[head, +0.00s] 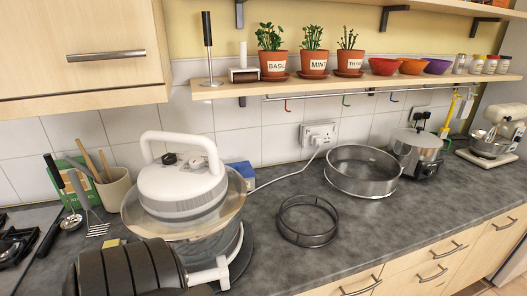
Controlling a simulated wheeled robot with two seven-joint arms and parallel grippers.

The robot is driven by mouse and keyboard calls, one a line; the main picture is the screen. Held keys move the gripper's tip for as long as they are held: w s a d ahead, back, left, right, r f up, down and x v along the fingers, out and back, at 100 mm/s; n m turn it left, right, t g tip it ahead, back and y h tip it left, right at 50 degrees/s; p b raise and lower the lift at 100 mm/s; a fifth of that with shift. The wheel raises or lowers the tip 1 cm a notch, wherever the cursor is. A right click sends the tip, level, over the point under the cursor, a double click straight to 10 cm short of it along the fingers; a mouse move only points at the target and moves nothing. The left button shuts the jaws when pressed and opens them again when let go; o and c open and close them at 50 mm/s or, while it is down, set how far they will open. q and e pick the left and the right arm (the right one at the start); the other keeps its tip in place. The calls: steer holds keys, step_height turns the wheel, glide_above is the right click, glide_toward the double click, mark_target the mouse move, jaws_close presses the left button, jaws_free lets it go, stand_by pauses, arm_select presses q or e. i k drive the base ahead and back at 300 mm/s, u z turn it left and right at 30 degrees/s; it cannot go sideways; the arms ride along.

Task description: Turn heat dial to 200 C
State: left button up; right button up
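A halogen oven stands on the counter at centre left, with a white lid (182,187) over a round glass bowl (196,247). A white handle (180,138) arches over the lid. A dark ribbed form, which looks like part of my arm, covers the bowl's lower front left.
A black wire ring (307,239) and a steel ring (362,188) lie right of the oven. A utensil pot (114,187) stands left and a blue box (243,173) behind. A white cable runs to the wall socket (318,134). A shelf (350,83) overhangs the back; the front right counter is clear.

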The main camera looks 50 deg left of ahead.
mark_target(169, 159)
steer(key=z, duration=0.65)
steer(key=k, duration=0.85)
steer(key=u, duration=1.9)
